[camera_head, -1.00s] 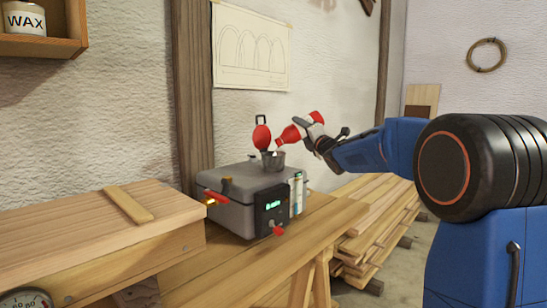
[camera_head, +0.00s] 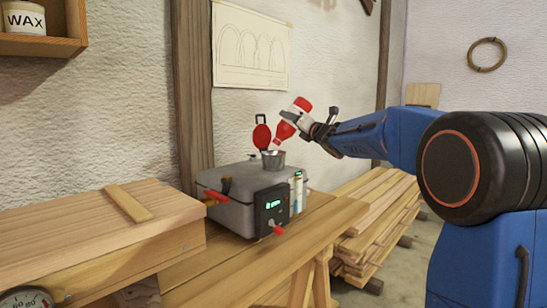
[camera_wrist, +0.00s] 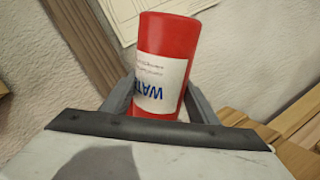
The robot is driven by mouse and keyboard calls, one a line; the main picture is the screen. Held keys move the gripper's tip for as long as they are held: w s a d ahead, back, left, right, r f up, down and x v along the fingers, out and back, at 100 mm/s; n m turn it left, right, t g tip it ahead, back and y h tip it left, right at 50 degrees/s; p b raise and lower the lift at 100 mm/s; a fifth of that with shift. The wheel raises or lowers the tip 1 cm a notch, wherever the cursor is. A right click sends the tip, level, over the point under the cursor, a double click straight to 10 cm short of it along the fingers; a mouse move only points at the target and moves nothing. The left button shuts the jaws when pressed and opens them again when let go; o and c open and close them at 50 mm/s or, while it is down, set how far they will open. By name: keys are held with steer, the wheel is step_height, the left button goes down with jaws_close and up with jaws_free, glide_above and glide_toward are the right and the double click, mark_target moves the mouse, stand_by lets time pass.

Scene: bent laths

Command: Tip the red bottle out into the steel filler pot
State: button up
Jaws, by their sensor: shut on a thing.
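My gripper (camera_head: 308,124) is shut on the red bottle (camera_head: 283,130) above the grey steam box. The bottle is tilted steeply, its base up to the right and its neck pointing down at the steel filler pot (camera_head: 273,160). The tip is just above the pot's mouth; whether they touch I cannot tell. In the wrist view the red bottle (camera_wrist: 165,45) stands between both fingers, its white label reading "WAT" upside down. The pot's inside is hidden, and I see no clear stream.
The grey box (camera_head: 235,190) has a green display, red-tipped handles and a pale tube on its right. A wooden chest (camera_head: 90,235) is at the left. Stacked planks (camera_head: 375,215) lie at the right. The wall is close behind.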

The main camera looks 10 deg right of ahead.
steer(key=d+f+m, duration=0.1)
steer(key=d+m+t+h, duration=0.1)
steer(key=m, duration=0.1)
steer(key=shift+w+d+f+m, duration=0.15)
steer(key=shift+d+f+m, duration=0.05)
steer(key=shift+f+m, duration=0.15)
step_height(320, 180, down, 6)
steer(key=d+m+g+h+b, duration=0.1)
steer(key=m+h, duration=0.7)
steer(key=m, duration=2.2)
steer(key=shift+w+d+g+b, duration=0.25)
steer(key=shift+d+g+b, duration=0.05)
steer(key=shift+g+b, duration=0.2)
